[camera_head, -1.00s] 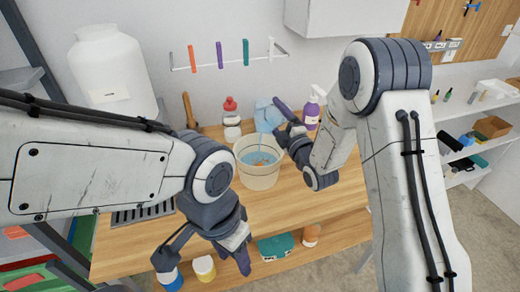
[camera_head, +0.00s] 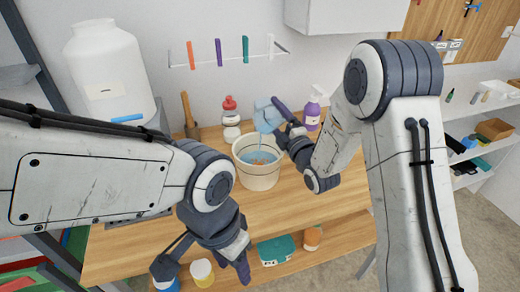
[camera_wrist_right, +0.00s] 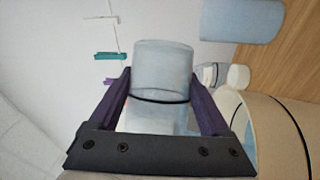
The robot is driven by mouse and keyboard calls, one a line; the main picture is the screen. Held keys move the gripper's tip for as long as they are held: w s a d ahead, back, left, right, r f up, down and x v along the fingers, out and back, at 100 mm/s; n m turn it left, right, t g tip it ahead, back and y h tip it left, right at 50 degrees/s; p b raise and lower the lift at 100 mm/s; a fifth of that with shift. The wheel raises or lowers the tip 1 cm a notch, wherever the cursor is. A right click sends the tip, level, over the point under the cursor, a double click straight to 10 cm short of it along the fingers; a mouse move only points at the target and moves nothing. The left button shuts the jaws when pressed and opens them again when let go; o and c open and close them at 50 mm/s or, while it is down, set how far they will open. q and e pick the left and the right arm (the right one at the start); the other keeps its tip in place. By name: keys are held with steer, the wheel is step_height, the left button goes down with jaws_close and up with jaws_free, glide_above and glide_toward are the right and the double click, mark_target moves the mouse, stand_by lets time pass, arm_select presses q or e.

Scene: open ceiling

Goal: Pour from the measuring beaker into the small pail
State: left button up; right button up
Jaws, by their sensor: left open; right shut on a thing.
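The measuring beaker (camera_head: 267,118) is pale blue and see-through, held tilted above the back of the small pail. My right gripper (camera_head: 284,122) is shut on it; in the right wrist view the beaker (camera_wrist_right: 163,66) sits between the two purple fingers. The small pail (camera_head: 258,180) is cream and stands upright on the wooden bench. Light blue contents with orange specks show inside it. Its rim also shows in the right wrist view (camera_wrist_right: 287,140). My left gripper (camera_head: 205,262) is open and empty, low in front of the bench, away from the pail.
A red-capped white bottle (camera_head: 231,122) stands behind the pail, and a purple spray bottle (camera_head: 312,112) behind my right gripper. A large white jug (camera_head: 108,75) is at the back left. The wooden bench (camera_head: 230,213) is clear in front of the pail.

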steer(key=shift+b, duration=0.45)
steer(key=r+p, duration=0.1)
steer(key=p, duration=0.2)
steer(key=m+p, duration=0.1)
steer(key=p, duration=0.2)
steer(key=shift+w+d+r, duration=0.1)
steer(key=shift+d+r, duration=0.05)
steer(key=shift+r, duration=0.2)
steer(key=shift+w+d+f+m+g+h+b, duration=0.2)
steer(key=shift+w+d+f+m+h, duration=0.1)
steer(key=shift+f+m, duration=0.15)
steer(key=shift+w+d+f+m+g+h+b, duration=0.1)
steer(key=shift+w+d+f+m+h+b, duration=0.1)
steer(key=shift+w+f+m, duration=0.2)
steer(key=shift+w+d+f+m, duration=0.1)
steer(key=shift+d+f+m, duration=0.05)
steer(key=shift+f+m, duration=0.1)
steer(key=shift+g, duration=0.3)
